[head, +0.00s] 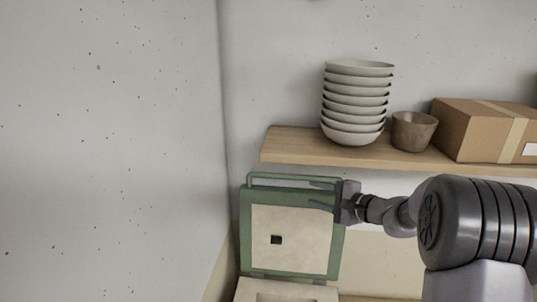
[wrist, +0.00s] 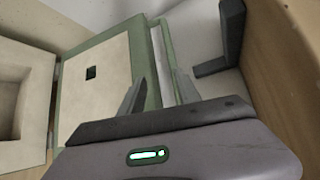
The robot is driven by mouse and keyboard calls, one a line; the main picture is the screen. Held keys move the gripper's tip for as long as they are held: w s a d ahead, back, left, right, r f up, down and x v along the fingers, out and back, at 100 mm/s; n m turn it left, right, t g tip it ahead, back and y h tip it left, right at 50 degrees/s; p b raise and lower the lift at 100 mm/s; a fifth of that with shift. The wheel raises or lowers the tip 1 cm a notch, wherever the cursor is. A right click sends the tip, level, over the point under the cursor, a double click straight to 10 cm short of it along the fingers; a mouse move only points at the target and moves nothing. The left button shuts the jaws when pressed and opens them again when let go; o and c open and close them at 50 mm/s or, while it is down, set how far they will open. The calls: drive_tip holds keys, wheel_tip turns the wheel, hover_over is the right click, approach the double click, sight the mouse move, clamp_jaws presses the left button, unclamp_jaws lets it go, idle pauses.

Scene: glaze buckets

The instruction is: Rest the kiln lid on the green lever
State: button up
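The kiln lid (head: 289,241) is a green-framed panel with a cream inner face and a small dark square hole. It stands raised, close to upright, behind the kiln body (head: 287,290). The lid (wrist: 98,75) and the kiln body's cream recess (wrist: 20,100) also show in the wrist view. A thin green bar (head: 290,176) runs along the lid's top edge; it shows in the wrist view (wrist: 174,62). My gripper (head: 324,196) is at the lid's upper right corner. Its fingers (wrist: 178,75) are apart, with the bar between them. I cannot make out a separate green lever.
A wooden shelf (head: 300,148) juts out just above the lid and my gripper. It holds stacked bowls (head: 356,104), a brown cup (head: 413,132) and a cardboard box (head: 470,125). A bare speckled wall (head: 110,150) stands on the left.

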sight(287, 177)
drive_tip(key=w+a+p, duration=0.1)
drive_tip(key=w+a, duration=0.1)
drive_tip(key=w, duration=0.1)
drive_tip(key=w+a+p, duration=0.1)
drive_tip(key=w+a, duration=0.1)
drive_tip(key=w, duration=0.1)
drive_tip(key=w+a+p, duration=0.1)
drive_tip(key=w+a, duration=0.1)
drive_tip(key=w, duration=0.1)
drive_tip(key=shift+w+a+f+p, duration=0.25)
drive_tip(key=shift+w+a+p, duration=0.1)
drive_tip(key=shift+w, duration=0.1)
drive_tip(key=shift+s+d, duration=0.1)
drive_tip(key=shift+c, duration=0.7)
clamp_jaws()
